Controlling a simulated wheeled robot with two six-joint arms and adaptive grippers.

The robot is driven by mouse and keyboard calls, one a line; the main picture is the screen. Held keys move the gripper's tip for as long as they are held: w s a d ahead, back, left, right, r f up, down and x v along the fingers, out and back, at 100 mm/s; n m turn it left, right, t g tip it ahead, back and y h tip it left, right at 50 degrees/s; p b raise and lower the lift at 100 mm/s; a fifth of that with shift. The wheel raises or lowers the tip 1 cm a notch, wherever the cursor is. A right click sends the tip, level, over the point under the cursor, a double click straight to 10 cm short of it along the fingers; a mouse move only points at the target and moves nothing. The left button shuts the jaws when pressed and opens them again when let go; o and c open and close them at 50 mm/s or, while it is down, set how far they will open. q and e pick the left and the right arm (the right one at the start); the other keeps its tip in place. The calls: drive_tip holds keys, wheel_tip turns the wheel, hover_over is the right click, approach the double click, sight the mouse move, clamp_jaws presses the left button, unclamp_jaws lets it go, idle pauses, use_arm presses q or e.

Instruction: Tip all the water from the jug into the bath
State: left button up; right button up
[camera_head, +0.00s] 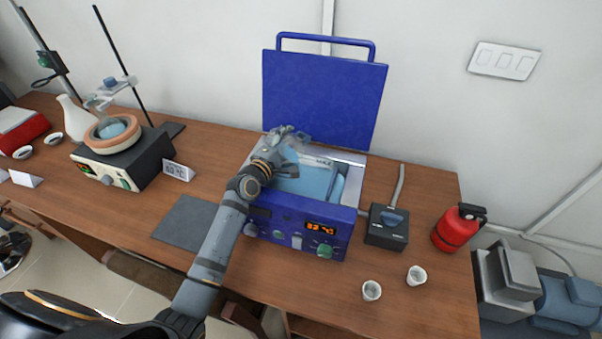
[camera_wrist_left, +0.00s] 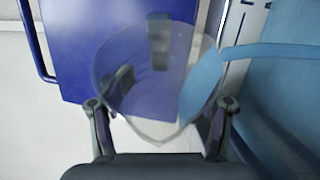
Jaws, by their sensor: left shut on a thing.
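The blue water bath (camera_head: 277,218) stands mid-table with its lid (camera_head: 325,95) raised. Pale blue water (camera_head: 308,182) shows inside it, and also at the right of the left wrist view (camera_wrist_left: 290,80). My left gripper (camera_head: 284,138) is over the bath's back left part. In the left wrist view my left gripper (camera_wrist_left: 160,118) is shut on the clear jug (camera_wrist_left: 135,60). The jug is tilted, and a blue band of water (camera_wrist_left: 250,55) runs from it toward the bath. The jug is small and partly hidden by my gripper in the head view. My right gripper is out of view.
A grey mat (camera_head: 187,222) lies left of the bath. A heater with a bowl (camera_head: 113,135) and a stand are at the left.

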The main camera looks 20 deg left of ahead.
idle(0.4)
use_arm(q)
drive_tip(key=shift+w+d+r, duration=0.1)
drive_tip(key=shift+w+d, duration=0.25)
drive_tip(key=shift+w, duration=0.15)
drive_tip(key=shift+s+a+p, duration=0.35)
drive_tip(key=shift+s+a, duration=0.15)
drive_tip(key=shift+s, duration=0.15)
drive_tip(key=shift+s+a, duration=0.15)
drive_tip(key=shift+s, duration=0.15)
drive_tip(key=shift+s+a, duration=0.1)
drive_tip(key=shift+s, duration=0.05)
